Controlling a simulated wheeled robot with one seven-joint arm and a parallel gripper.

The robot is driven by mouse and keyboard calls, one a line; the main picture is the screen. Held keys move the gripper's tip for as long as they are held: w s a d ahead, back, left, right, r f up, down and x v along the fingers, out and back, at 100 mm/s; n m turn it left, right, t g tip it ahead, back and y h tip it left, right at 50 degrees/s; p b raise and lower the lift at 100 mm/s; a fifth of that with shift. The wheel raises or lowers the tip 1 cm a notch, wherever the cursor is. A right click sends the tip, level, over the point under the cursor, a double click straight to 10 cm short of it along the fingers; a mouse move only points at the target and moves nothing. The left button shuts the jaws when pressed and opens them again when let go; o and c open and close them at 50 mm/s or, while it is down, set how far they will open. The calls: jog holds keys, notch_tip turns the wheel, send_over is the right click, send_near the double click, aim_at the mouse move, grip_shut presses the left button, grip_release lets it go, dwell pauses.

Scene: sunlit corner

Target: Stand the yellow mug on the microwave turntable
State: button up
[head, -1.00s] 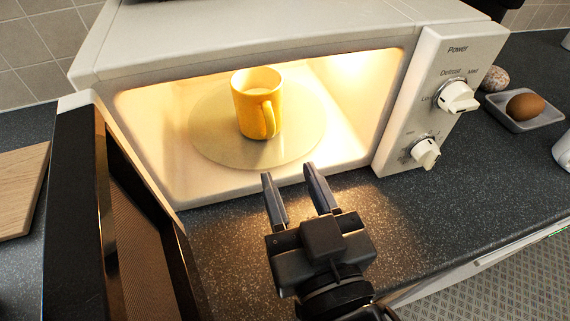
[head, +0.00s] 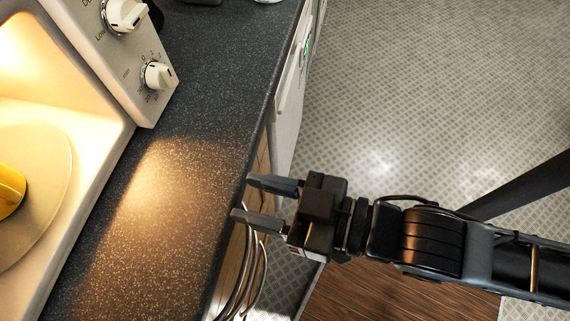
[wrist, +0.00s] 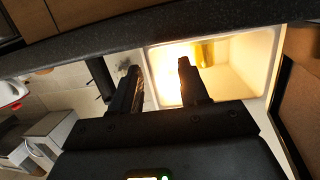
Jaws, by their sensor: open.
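The yellow mug (head: 9,190) is inside the lit microwave (head: 118,118), cut off by the left edge of the head view. It rests on the pale round turntable (head: 55,185), of which only the right part shows. The mug also shows as a yellow shape in the bright cavity in the wrist view (wrist: 205,52). My gripper (head: 241,197) is open and empty, at the front edge of the counter, well apart from the mug. Its two fingers also show in the wrist view (wrist: 158,66).
The dark speckled counter (head: 190,150) is bare between the microwave and its front edge. The microwave's knob panel (head: 125,50) stands at the upper left. Curved metal handles (head: 245,270) show below the counter edge. The patterned floor (head: 420,90) is open to the right.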

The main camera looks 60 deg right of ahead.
jog(key=s+d+m+g+h, duration=0.1)
jog(key=s+d+h, duration=0.1)
jog(key=s+d, duration=0.5)
jog(key=s, duration=0.4)
jog(key=shift+d+r+m+h, duration=0.15)
jog(key=shift+d+m+h, duration=0.2)
jog(key=shift+m+h, duration=0.05)
jog(key=shift+o, duration=0.2)
jog(key=shift+s, duration=0.1)
dwell(1.6)
